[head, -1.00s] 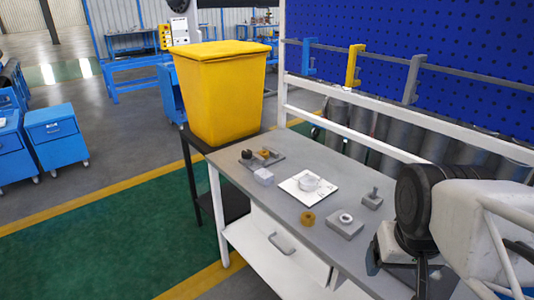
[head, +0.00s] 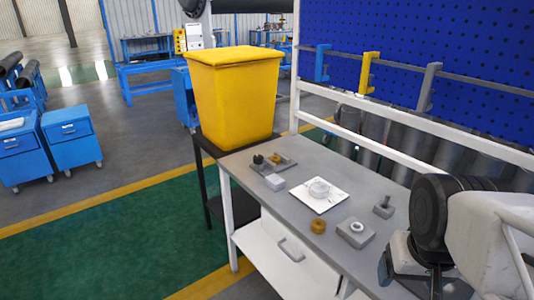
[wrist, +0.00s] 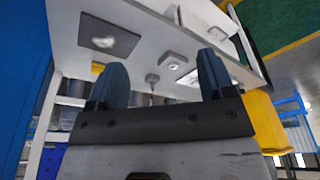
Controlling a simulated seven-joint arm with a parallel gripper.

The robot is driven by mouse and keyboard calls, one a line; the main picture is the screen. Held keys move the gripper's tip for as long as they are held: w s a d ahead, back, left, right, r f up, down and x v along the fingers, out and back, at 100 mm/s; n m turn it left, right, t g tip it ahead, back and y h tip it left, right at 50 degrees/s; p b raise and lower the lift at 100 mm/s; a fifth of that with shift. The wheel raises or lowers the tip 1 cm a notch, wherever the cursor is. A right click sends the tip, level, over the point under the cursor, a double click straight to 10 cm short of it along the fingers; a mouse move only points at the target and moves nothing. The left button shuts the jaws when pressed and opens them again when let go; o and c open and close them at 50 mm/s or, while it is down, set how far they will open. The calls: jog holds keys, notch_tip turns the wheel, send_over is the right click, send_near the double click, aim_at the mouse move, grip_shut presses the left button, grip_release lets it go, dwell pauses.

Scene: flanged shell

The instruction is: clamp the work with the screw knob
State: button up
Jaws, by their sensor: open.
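In the head view a grey fixture (head: 283,167) at the far end of the bench carries a small black knob-like part (head: 258,159) and a brass-coloured part (head: 275,158). Which small part is the screw knob is too small to tell. A round white shell-like piece (head: 319,187) sits on a white plate (head: 329,205) mid-bench. My gripper (wrist: 162,82) is open in the wrist view, its two blue fingers apart with nothing held between them. Bench parts, including a grey block (wrist: 174,62), appear beyond the fingertips. In the head view my arm stands at the right.
On the bench (head: 290,222) are a white block (head: 273,182), a brass ring (head: 318,226), a grey block with a ring (head: 355,235) and a grey piece with a post (head: 383,207). A yellow bin (head: 235,100) stands beyond the far end. A white rail (head: 375,140) borders the back.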

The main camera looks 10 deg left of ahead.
jog(key=w+a+r+n, duration=0.2)
jog(key=w+r, duration=0.1)
jog(key=w, duration=0.7)
jog(key=w+a+r+n, duration=0.2)
jog(key=w+r, duration=0.2)
jog(key=w, duration=0.5)
jog(key=n+g, duration=0.3)
jog(key=n, duration=0.8)
send_over(258, 157)
notch_tip(258, 157, down, 19)
jog(key=shift+s+d+r, duration=0.1)
jog(key=shift+s+d, duration=0.05)
jog(key=shift+f, duration=0.2)
